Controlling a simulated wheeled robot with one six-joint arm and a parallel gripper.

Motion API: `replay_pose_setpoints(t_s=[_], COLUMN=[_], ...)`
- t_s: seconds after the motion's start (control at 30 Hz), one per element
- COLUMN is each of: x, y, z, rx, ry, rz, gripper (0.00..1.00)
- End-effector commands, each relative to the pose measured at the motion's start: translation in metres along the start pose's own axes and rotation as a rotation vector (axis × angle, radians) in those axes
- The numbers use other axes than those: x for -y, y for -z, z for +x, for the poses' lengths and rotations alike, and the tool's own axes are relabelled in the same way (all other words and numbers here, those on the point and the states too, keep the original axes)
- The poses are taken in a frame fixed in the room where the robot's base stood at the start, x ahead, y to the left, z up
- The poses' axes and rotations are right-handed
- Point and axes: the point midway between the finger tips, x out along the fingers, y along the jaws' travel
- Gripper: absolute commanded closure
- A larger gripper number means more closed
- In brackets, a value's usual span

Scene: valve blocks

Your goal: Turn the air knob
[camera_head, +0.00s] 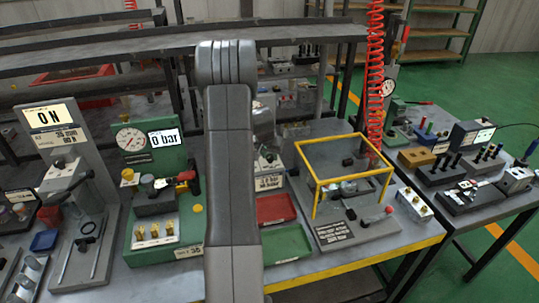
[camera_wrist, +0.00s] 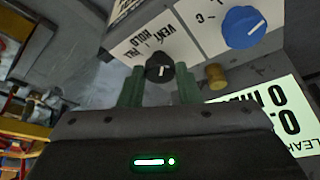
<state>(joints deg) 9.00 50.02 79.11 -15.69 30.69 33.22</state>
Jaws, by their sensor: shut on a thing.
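In the wrist view, my gripper (camera_wrist: 160,78) has its two green fingers on either side of a small black knob (camera_wrist: 160,66) with a white pointer line. It is shut on this knob. The knob sits by a white label (camera_wrist: 150,42) whose words include VENT and HOLD. A larger blue knob (camera_wrist: 243,27) with a white line is to the upper right, apart from the fingers. I cannot read which knob is named air. In the head view my arm covers the middle, and both the gripper and the black knob are hidden behind it.
A brass fitting (camera_wrist: 216,75) is close to the right finger, above a lit leak display (camera_wrist: 265,112). In the head view, a green gauge block (camera_head: 160,205) is left of my arm. Red (camera_head: 276,208) and green (camera_head: 286,244) trays and a yellow frame (camera_head: 322,182) are right.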

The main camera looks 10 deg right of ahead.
Motion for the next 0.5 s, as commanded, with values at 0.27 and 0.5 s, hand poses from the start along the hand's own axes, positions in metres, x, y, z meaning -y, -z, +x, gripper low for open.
replay_pose_setpoints(t_s=[0.27,0.5], x=[-0.0010,-0.0027], y=[0.0004,0.0008], z=[-0.0006,-0.0002], rx=[0.000,-0.001], ry=[0.024,0.083], rz=[-0.054,-0.193], gripper=[0.93,0.93])
